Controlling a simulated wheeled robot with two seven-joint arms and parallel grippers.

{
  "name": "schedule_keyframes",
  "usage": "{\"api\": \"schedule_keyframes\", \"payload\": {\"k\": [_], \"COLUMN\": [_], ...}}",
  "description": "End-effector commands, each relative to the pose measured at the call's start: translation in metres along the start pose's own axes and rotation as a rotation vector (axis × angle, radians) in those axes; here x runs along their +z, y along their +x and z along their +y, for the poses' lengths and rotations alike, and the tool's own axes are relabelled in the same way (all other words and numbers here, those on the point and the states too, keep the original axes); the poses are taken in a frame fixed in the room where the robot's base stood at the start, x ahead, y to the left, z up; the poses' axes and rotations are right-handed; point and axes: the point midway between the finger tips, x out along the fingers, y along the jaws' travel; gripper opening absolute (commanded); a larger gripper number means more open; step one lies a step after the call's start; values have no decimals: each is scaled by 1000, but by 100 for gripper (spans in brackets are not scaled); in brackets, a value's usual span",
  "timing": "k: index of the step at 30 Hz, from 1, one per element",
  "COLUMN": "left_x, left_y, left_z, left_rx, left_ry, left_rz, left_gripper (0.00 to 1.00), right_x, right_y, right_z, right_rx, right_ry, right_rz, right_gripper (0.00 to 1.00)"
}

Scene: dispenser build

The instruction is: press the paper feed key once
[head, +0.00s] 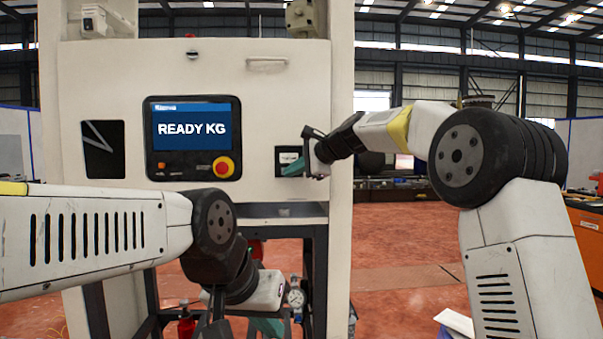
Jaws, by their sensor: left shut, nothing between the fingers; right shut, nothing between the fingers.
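The beige dispenser cabinet (260,85) stands in front of me. A small dark printer-like panel (287,154) with a pale label is set in its front, right of the screen. I cannot make out a paper feed key; my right gripper covers the lower part of this panel. My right gripper (293,168) is shut and empty, its teal tip at the panel; I cannot tell whether it touches. My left gripper (240,328) is shut and empty, low in front of the cabinet's open frame, partly cut off by the bottom edge.
A screen (192,127) reads "READY KG", with a red button (223,167) on yellow below it. A dark window (103,149) is at left. A pressure gauge (296,298) and a red bottle (186,325) are low down. Open red floor (395,250) lies to the right.

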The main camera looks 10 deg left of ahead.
Motion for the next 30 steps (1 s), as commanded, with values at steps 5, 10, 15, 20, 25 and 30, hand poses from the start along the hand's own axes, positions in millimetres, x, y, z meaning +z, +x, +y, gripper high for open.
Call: {"api": "schedule_keyframes", "payload": {"k": [5,10,15,20,25,30], "left_x": [0,0,0,0,0,0], "left_y": [0,0,0,0,0,0], "left_z": [0,0,0,0,0,0], "left_rx": [0,0,0,0,0,0], "left_ry": [0,0,0,0,0,0], "left_rz": [0,0,0,0,0,0], "left_gripper": [0,0,0,0,0,0], "right_x": [3,7,8,8,14,23], "right_y": [-5,-11,-11,-12,-20,-32], "right_z": [3,8,9,9,14,23], "right_rx": [0,0,0,0,-1,0], "right_ry": [0,-1,-1,0,0,0], "right_rz": [1,0,0,0,1,0], "right_gripper": [0,0,0,0,0,0]}}
